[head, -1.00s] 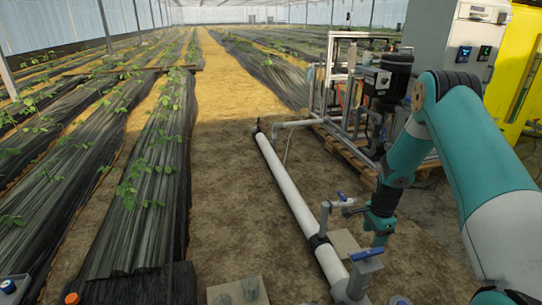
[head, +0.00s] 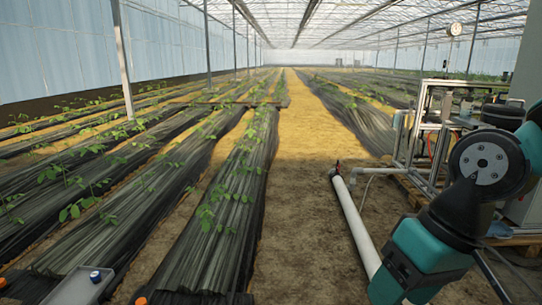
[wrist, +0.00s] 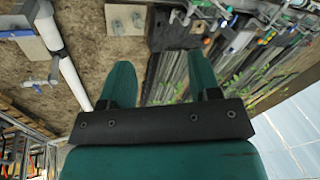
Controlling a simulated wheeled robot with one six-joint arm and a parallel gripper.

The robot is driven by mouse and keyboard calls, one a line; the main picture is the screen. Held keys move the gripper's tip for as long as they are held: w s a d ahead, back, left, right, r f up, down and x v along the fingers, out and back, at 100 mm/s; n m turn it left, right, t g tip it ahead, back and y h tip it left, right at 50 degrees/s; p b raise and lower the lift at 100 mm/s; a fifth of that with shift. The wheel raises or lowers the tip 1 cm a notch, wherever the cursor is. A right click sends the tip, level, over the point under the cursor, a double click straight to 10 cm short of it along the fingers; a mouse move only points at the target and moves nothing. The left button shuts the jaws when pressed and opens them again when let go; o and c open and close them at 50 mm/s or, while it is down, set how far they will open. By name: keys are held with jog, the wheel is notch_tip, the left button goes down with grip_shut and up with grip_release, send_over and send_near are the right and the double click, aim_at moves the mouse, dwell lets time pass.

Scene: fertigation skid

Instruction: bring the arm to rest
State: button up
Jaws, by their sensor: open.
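My gripper (wrist: 161,80) shows in the wrist view with two teal fingers spread well apart and nothing between them. The ground lies well beyond the fingertips, and they touch nothing that I can see. In the head view my arm (head: 430,250) is folded at the lower right, close to the camera. The gripper itself cannot be made out there.
A white pipe (head: 356,222) runs along the soil, and also shows in the wrist view (wrist: 73,82). A metal-framed skid (head: 425,130) stands at the right. Plant rows under black film (head: 235,190) fill the left. A sandy path (head: 305,115) runs clear between.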

jog(key=s+a+r+n, duration=0.1)
jog(key=s+a+n, duration=0.15)
jog(key=s, duration=0.35)
notch_tip(320, 180, up, 32)
jog(key=d+p, duration=0.1)
jog(key=p, duration=3.1)
jog(key=shift+w+r+n, duration=0.15)
jog(key=shift+r+n, duration=0.1)
jog(key=shift+n, duration=0.1)
